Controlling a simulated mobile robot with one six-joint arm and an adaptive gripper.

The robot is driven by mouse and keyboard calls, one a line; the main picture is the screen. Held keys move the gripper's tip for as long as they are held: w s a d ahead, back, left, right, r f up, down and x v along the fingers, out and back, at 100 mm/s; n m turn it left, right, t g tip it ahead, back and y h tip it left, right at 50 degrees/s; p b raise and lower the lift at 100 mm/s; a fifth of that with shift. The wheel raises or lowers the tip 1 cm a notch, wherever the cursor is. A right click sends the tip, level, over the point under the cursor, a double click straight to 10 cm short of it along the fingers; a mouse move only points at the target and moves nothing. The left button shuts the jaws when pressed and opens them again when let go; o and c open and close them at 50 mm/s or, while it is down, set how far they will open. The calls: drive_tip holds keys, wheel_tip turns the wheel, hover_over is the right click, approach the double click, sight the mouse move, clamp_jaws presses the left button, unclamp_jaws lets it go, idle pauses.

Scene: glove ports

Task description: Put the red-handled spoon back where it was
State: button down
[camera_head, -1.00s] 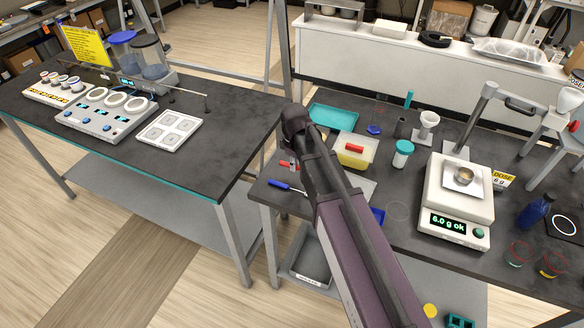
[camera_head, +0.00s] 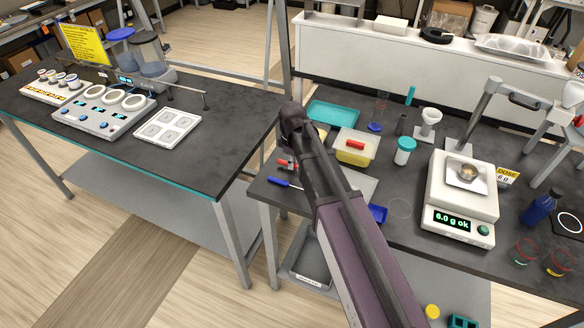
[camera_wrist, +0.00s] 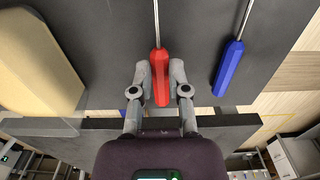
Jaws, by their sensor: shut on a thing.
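The red-handled spoon shows in the wrist view as a red handle (camera_wrist: 160,76) with a thin metal shaft running up out of the frame; its bowl end is out of view. My gripper (camera_wrist: 160,92) is shut on the red handle, one finger on each side. I cannot tell whether the spoon touches the dark worktop. A blue-handled tool (camera_wrist: 229,68) lies to its right, roughly parallel and apart from my gripper. In the head view the red handle (camera_head: 284,163) shows beside my arm, close to the blue handle (camera_head: 280,181); my arm hides most of my gripper.
A pale yellow block (camera_wrist: 38,60) lies left of my gripper in the wrist view. In the head view a yellow tub (camera_head: 353,157) with a red item, a teal-lidded jar (camera_head: 404,151) and a scale (camera_head: 461,207) reading 6.0 g stand to the right. The worktop's edge is near.

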drive_tip(key=shift+f, duration=0.5)
drive_tip(key=shift+f+b, duration=0.2)
drive_tip(key=shift+b, duration=0.2)
drive_tip(key=c, duration=0.6)
unclamp_jaws()
drive_tip(key=shift+r, duration=0.1)
drive_tip(key=shift+r, duration=0.15)
wheel_tip(320, 180, up, 12)
drive_tip(key=p, duration=1.2)
drive_tip(key=s+d+m, duration=0.4)
drive_tip(key=d, duration=0.3)
drive_tip(key=s+d+m, duration=0.5)
drive_tip(key=d, duration=0.2)
drive_tip(key=s+d+m, duration=0.5)
drive_tip(key=d, duration=0.2)
drive_tip(key=shift+d, duration=0.1)
